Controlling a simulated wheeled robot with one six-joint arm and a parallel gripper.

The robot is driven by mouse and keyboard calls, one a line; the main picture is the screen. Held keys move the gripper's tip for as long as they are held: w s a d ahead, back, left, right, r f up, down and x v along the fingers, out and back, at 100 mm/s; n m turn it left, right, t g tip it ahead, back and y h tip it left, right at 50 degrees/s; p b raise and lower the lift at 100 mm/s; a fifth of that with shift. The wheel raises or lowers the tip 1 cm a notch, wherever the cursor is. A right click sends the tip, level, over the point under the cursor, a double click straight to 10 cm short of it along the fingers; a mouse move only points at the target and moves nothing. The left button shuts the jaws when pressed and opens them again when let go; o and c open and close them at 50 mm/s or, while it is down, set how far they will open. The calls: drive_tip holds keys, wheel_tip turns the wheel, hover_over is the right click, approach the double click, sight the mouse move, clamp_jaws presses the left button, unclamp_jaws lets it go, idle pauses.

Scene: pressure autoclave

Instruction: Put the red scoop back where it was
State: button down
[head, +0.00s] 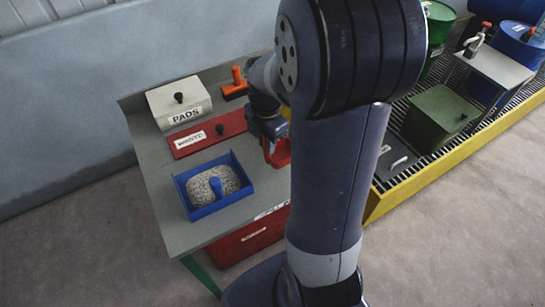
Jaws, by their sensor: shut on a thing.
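My gripper (270,138) is over the right part of the grey bench, partly hidden behind my own arm. It is shut on a red object (280,156), which appears to be the red scoop. The red object shows just below the jaws, and its right side is hidden by my arm. I cannot tell whether it touches the bench top.
On the bench (155,158) are a white PADS box (178,103), a red lid labelled WASTE (210,132) and an orange-handled item (236,82). A red bin (245,240) is below the front edge. A yellow-edged grating (400,187) with drums and a green box (440,117) lies right.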

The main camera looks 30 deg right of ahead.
sight(267, 155)
drive_tip(key=shift+f, duration=2.55)
drive_tip(key=shift+f, duration=0.1)
drive_tip(key=shift+f, duration=0.15)
drive_tip(key=c, duration=1.3)
unclamp_jaws()
wheel_tip(267, 155, up, 13)
drive_tip(key=shift+f, duration=0.2)
